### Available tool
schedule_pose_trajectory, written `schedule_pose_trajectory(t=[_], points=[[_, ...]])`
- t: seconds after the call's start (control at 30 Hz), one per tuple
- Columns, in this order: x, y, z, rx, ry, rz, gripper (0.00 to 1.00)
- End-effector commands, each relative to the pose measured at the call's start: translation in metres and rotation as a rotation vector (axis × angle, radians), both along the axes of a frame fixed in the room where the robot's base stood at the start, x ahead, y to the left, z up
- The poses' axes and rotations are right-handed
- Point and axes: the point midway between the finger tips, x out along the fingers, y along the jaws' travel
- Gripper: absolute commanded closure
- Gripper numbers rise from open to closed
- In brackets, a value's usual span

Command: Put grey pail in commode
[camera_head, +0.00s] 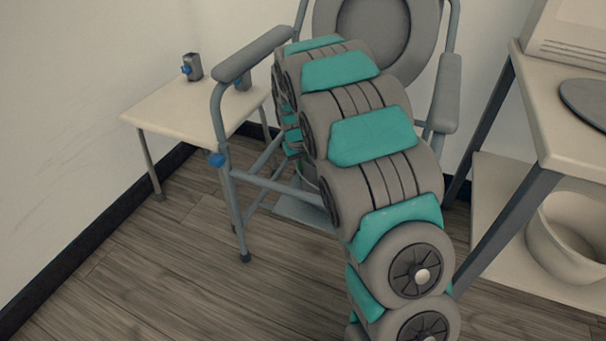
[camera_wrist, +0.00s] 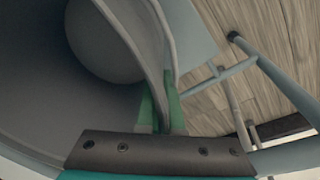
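The commode (camera_head: 232,185) is a grey tubular chair with padded armrests and a raised lid; my arm covers its seat in the head view. In the wrist view the grey pail (camera_wrist: 35,60) fills the left side, with its hollow inside and curved rim close to the camera. My gripper (camera_wrist: 160,110) has its green fingers on both sides of the pail's wall at the rim, closed on it. My gripper and the pail are hidden behind my arm in the head view. Part of the commode frame (camera_wrist: 235,70) shows to the right in the wrist view.
A low side table (camera_head: 165,105) with a small grey object (camera_head: 193,66) stands left of the commode. A taller table (camera_head: 560,140) stands at right, with a pale round pail (camera_head: 545,235) on its lower shelf. The wooden floor (camera_head: 170,270) at front left is clear.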

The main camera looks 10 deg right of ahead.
Motion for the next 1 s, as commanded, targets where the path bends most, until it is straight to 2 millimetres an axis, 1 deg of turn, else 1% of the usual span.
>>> schedule_pose_trajectory(t=[0.03,0.1,0.4,0.6,0.7,1.0], points=[[-0.0004,-0.0002,-0.0069,0.0,0.001,0.0,1.0],[0.0002,-0.0002,-0.0105,-0.001,-0.001,0.0,1.0],[0.0003,-0.0001,-0.0118,0.0,-0.001,0.0,1.0],[0.0003,0.0,-0.0121,0.0,-0.001,-0.001,0.76],[0.0002,0.0,-0.0121,0.0,-0.001,-0.001,0.67],[0.0003,0.0,-0.0105,0.0,-0.001,-0.001,0.67]])
